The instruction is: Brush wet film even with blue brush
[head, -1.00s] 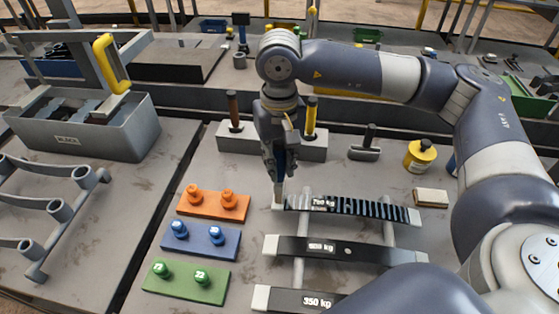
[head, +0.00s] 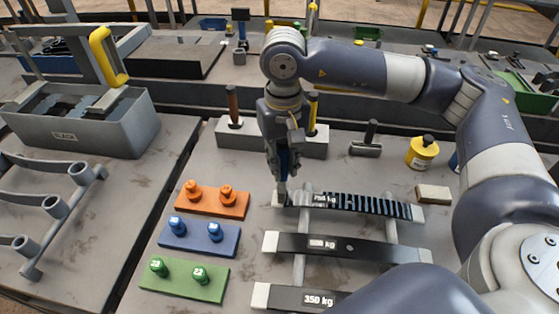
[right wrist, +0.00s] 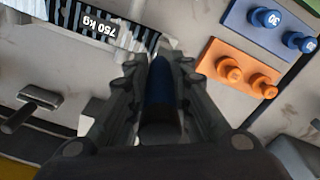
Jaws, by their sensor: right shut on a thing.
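My right gripper (head: 282,170) is shut on the blue brush (right wrist: 158,95), which hangs upright between its fingers. The brush's pale lower end is at the left end of the top spring leaf (head: 372,206), the one with dark streaks. This leaf also shows in the right wrist view (right wrist: 88,25), marked 750 kg. I cannot tell whether the bristles touch it. Two more leaves, a middle one (head: 365,247) and one marked 350 kg (head: 343,300), lie nearer on the rack and look evenly dark. My left gripper is out of view.
Orange (head: 213,210), blue (head: 186,242) and green (head: 190,288) peg boards lie left of the rack. A block holder (head: 230,138) with two handles stands behind. A yellow bottle (head: 422,152), hammer-like tool (head: 366,148) and pale block (head: 433,193) lie back right. A grey bin (head: 90,140) stands left.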

